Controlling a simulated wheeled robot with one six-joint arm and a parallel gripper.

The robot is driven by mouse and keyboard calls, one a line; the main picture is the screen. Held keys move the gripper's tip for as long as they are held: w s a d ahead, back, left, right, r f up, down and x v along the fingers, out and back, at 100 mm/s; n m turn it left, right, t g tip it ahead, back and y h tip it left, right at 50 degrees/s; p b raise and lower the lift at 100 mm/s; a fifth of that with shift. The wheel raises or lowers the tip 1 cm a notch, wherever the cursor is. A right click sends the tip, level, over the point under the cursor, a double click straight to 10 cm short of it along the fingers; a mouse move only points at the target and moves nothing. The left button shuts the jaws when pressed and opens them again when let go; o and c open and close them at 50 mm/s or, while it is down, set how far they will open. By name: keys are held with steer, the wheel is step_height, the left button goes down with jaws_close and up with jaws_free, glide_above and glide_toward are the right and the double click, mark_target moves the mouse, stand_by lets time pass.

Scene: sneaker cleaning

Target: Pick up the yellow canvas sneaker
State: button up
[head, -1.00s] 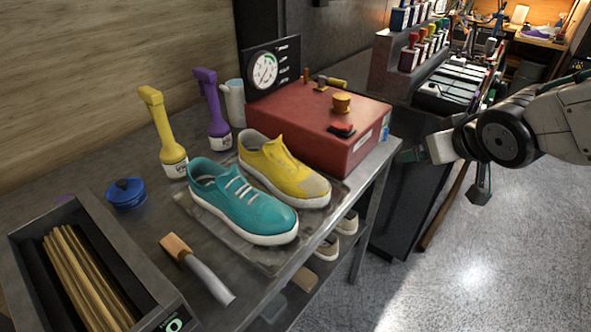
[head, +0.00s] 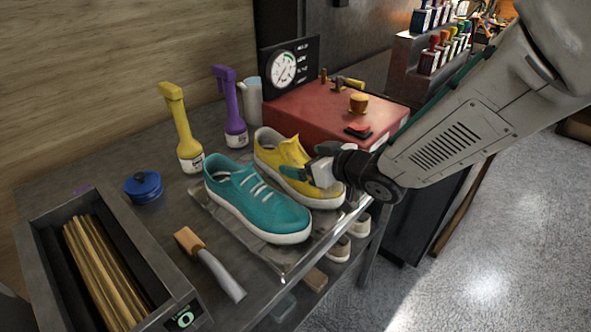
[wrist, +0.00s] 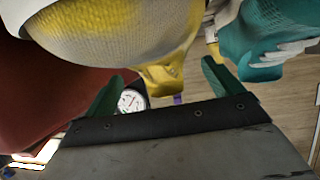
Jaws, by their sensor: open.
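The yellow canvas sneaker (head: 277,158) stands on a clear tray (head: 213,210) on the bench in the head view, behind and right of the teal sneaker (head: 256,205). My gripper (head: 304,172) is at its toe half, hiding part of its front. In the wrist view the yellow sneaker (wrist: 125,32) fills the top, with its tongue (wrist: 165,80) hanging between my open green fingers (wrist: 160,85). The jaws are not closed on it. The teal sneaker (wrist: 262,40) is close by at the upper right, beside the right finger.
A red box (head: 318,108) stands just behind the yellow sneaker and shows large in the wrist view (wrist: 40,85). A brush (head: 210,265), a blue tin (head: 143,186) and a dark crate (head: 140,255) lie left. Floor at right is clear.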

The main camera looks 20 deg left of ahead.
steer(key=shift+x, duration=0.9)
steer(key=shift+r, duration=0.15)
steer(key=c, duration=1.3)
